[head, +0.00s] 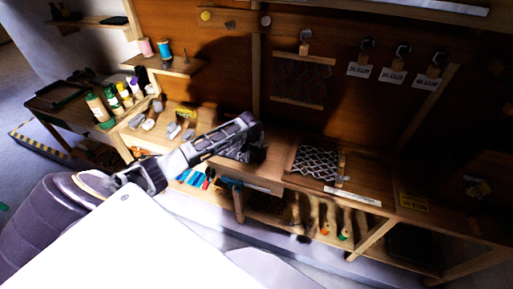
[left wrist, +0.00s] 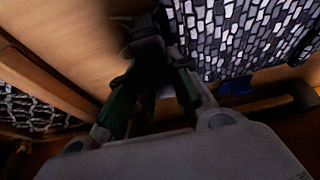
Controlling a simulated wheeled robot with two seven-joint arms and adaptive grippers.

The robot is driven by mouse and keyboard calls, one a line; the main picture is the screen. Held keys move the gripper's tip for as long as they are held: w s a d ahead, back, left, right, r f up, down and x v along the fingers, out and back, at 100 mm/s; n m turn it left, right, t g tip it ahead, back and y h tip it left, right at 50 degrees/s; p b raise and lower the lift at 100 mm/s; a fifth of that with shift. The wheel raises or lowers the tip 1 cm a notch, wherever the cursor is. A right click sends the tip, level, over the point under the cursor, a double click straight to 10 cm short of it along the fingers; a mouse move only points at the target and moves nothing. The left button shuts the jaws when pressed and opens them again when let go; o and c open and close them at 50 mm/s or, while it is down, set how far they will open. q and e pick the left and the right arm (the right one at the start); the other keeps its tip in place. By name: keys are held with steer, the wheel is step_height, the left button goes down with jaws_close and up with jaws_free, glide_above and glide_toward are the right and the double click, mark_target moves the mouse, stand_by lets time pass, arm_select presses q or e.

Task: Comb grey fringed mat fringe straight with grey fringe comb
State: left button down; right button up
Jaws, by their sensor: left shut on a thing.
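My left gripper (head: 254,138) reaches over the workbench from the left. In the left wrist view its fingers (left wrist: 148,85) are closed on a dark, blocky thing (left wrist: 146,46), which looks like the grey fringe comb; shadow hides its teeth. The grey fringed mat (left wrist: 245,35), with a grey and white mosaic pattern, lies right beside the fingertips. In the head view the mat (head: 236,156) is mostly hidden behind the gripper. Its fringe is not clear, and I cannot tell whether the comb touches it. My right gripper is not in view.
A wooden frame with a white lattice weave (head: 318,163) lies to the right on the bench. Bottles (head: 98,107) and thread spools (head: 164,50) stand at left. A woven piece (head: 302,80) and tagged hooks hang on the back board. A blue item (left wrist: 236,87) is near the mat.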

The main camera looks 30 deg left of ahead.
arm_select(q)
steer(key=shift+f, duration=0.45)
stand_by(0.6)
stand_by(1.2)
steer(key=shift+w+d, duration=0.1)
steer(key=shift+d, duration=0.2)
stand_by(0.9)
steer(key=shift+w+d, duration=0.25)
steer(key=shift+d, duration=0.55)
steer(key=shift+w+d, duration=0.2)
steer(key=shift+d, duration=0.6)
steer(key=shift+r, duration=2.5)
steer(key=c, duration=2)
jaws_free()
steer(key=shift+c, duration=0.2)
jaws_close()
